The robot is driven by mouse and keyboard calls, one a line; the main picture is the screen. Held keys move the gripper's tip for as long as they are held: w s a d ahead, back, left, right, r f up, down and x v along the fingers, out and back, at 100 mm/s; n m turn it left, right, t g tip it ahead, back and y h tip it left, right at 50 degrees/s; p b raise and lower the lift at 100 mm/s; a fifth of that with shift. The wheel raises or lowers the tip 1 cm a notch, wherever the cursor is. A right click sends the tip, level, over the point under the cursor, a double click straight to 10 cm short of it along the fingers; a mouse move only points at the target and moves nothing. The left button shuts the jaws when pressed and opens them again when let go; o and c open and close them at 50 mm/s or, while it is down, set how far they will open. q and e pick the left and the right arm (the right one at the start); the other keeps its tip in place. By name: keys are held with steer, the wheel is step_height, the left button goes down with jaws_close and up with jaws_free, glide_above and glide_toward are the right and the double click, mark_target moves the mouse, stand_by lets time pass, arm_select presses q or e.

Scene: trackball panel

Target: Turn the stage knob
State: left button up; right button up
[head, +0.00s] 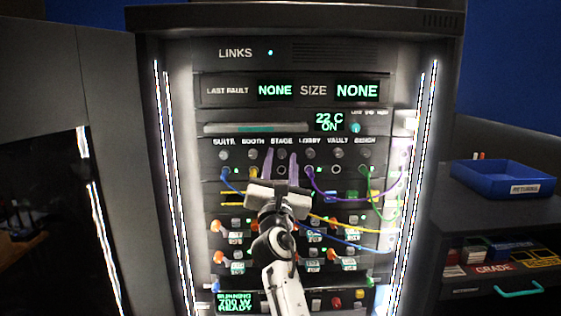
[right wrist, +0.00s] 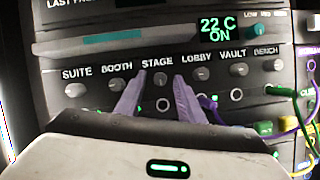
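The stage knob (right wrist: 160,79) is a small, round grey knob under the STAGE label on the rack's knob row, and it also shows in the head view (head: 281,154). My right gripper (right wrist: 159,84) has two purple fingers, one on each side of the stage knob. A gap shows between each fingertip and the knob, so the gripper is open and empty. In the head view the right gripper (head: 281,158) reaches up from below, its wrist covering part of the panel. How near the tips are to the panel face is hard to tell. My left gripper is not in view.
The booth knob (right wrist: 118,85) and lobby knob (right wrist: 200,73) sit close outside the fingers. Sockets lie below the knobs. A purple cable (head: 345,197) and green cable (head: 381,213) hang at the right. A blue tray (head: 487,185) stands on the right-hand cabinet.

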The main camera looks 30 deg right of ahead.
jaws_close()
